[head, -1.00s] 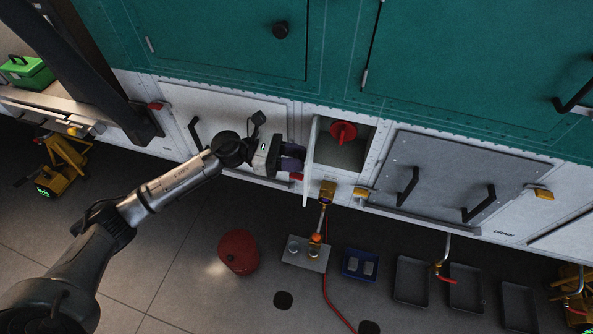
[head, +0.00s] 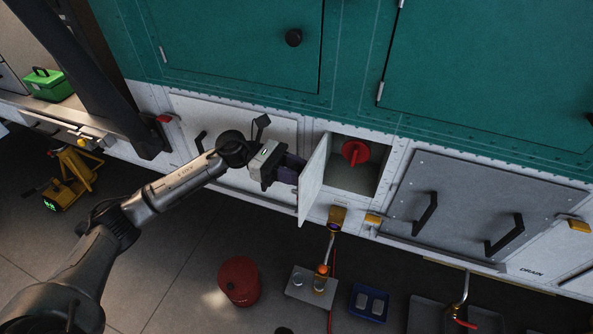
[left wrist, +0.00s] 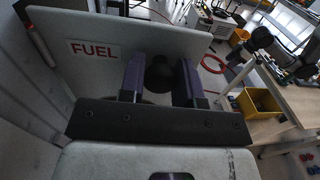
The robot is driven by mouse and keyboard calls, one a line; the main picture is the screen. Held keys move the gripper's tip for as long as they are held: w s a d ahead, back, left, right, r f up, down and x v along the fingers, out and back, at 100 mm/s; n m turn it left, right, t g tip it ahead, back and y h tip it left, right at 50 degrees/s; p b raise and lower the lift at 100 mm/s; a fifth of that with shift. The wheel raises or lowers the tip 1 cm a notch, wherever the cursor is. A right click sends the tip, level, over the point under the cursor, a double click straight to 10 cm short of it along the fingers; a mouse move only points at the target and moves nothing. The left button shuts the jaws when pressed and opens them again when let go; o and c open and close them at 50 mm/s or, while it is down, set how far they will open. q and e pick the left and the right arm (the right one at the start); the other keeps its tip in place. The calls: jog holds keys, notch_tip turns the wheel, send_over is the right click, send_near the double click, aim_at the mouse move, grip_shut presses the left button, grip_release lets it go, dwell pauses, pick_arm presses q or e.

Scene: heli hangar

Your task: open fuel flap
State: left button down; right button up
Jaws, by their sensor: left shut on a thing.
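The fuel flap (head: 313,187) is a white panel standing out from the wall at the left side of an open recess (head: 371,178). A red fitting (head: 355,152) shows inside the recess. In the left wrist view the flap's outer face (left wrist: 190,38) carries a red FUEL label (left wrist: 95,50) and a dark round knob (left wrist: 160,74). My left gripper (head: 297,172) is at the flap's left side. Its purple fingers (left wrist: 160,82) are shut on the knob, one on each side. My right gripper is in neither view.
A grey panel with two black handles (head: 460,205) lies right of the recess. A yellow fitting (head: 337,218) sits just below the flap. A red can (head: 239,280) and a blue tray (head: 369,302) are on the floor below. Floor left of the can is clear.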

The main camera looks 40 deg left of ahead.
pick_arm(q)
jog(key=c, duration=0.8)
grip_release()
jog(key=b+v, duration=0.2)
jog(key=v, duration=1.1)
jog(key=shift+s+a, duration=0.2)
jog(key=shift+a, duration=0.15)
jog(key=shift+r, duration=0.1)
